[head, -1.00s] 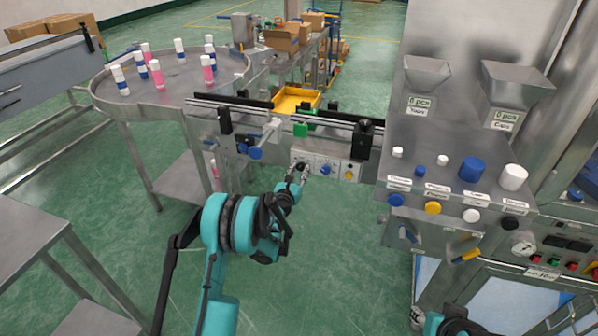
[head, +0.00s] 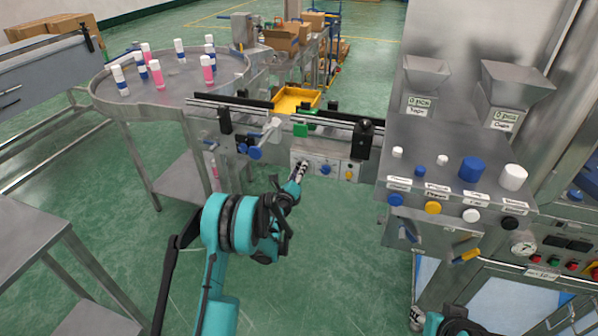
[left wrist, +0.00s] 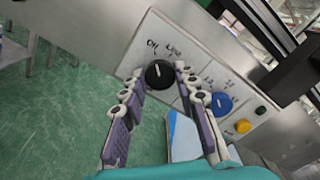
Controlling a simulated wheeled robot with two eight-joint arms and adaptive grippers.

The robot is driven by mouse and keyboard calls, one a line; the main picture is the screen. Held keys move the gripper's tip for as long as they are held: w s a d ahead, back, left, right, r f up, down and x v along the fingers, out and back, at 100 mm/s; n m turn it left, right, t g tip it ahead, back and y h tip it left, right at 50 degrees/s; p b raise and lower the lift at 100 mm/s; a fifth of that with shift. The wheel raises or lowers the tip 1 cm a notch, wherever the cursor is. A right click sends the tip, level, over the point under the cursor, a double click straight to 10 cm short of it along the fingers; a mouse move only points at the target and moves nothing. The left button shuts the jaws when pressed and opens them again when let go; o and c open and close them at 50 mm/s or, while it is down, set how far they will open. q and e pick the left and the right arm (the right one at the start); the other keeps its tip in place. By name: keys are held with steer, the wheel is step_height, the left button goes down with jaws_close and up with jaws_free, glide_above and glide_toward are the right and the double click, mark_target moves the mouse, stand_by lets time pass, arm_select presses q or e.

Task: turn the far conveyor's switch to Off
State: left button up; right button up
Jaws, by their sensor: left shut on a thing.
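The far conveyor's switch is a round black knob (left wrist: 159,75) with a white pointer line, on a pale panel with handwritten labels above it. The pointer points up in the left wrist view, towards the labels. My left gripper (left wrist: 158,72) has its fingertips on either side of the knob and is shut on it. In the head view my left gripper (head: 301,167) reaches the panel (head: 327,158) on the conveyor's front, and its fingers largely hide the knob. Only a bit of my right arm shows at the bottom edge; its gripper is not visible.
A blue knob (left wrist: 221,104) and a yellow button (left wrist: 242,126) sit right of the black knob. The conveyor (head: 340,122) runs above the panel. A round table (head: 130,95) with several bottles stands left; a dosing station (head: 440,150) stands right. Green floor is clear below.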

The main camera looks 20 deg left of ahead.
arm_select(q)
steer(key=shift+n, duration=0.4)
steer(key=o, duration=1.2)
steer(key=shift+c, duration=0.2)
steer(key=s, duration=0.7)
steer(key=shift+s+a, duration=0.2)
steer(key=shift+r, duration=0.1)
